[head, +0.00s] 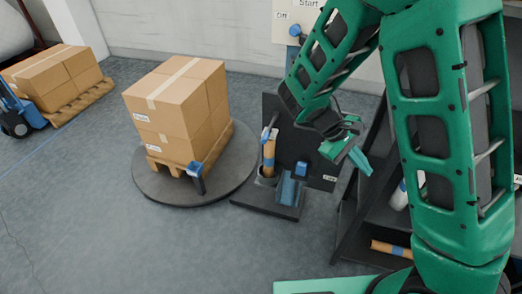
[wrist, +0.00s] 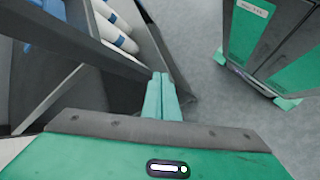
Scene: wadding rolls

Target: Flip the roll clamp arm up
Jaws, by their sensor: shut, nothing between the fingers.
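A brown roll (head: 268,158) stands upright on a low dark stand in front of a dark upright panel (head: 318,172) in the head view. A small light-blue-tipped part (head: 265,134) sits at the roll's top and may be the clamp arm; its exact pose is too small to tell. Another blue part (head: 301,169) is on the panel to the right. My gripper (head: 367,170) is to the right of the panel, apart from the roll. In the wrist view its teal fingers (wrist: 162,82) are together with nothing between them. The roll and clamp are not visible in the wrist view.
Stacked boxes (head: 180,105) stand on a pallet on a round turntable (head: 150,187), with a blue-topped black post (head: 196,178) in front. A dark rack with rolls (wrist: 115,35) is close to my gripper.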

